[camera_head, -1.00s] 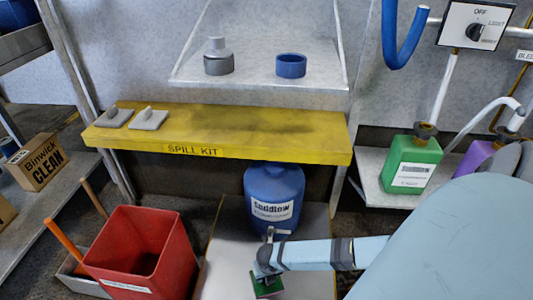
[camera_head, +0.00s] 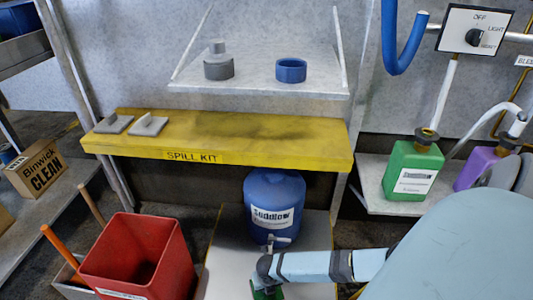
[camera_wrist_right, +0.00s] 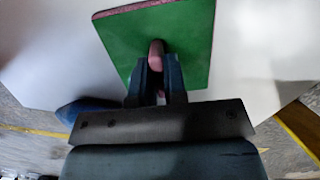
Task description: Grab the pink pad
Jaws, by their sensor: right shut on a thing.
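The pad (camera_wrist_right: 178,45) shows in the right wrist view as a square plate with a green face, a thin pink edge and a pink knob (camera_wrist_right: 156,55). My right gripper (camera_wrist_right: 158,70) is shut on the knob, one dark finger on each side. In the head view my right gripper (camera_head: 263,279) is low in the middle, in front of the blue drum, with a bit of the green pad (camera_head: 267,294) below it at the picture's bottom edge. I cannot tell whether the pad touches the white surface below. My left gripper is out of view.
A blue drum (camera_head: 273,190) with a tap stands on a white surface (camera_head: 225,262) behind the gripper. A red bin (camera_head: 138,262) is at left. A yellow spill kit shelf (camera_head: 240,132) crosses above, holding two grey pads (camera_head: 149,125). Green and purple jugs stand at right.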

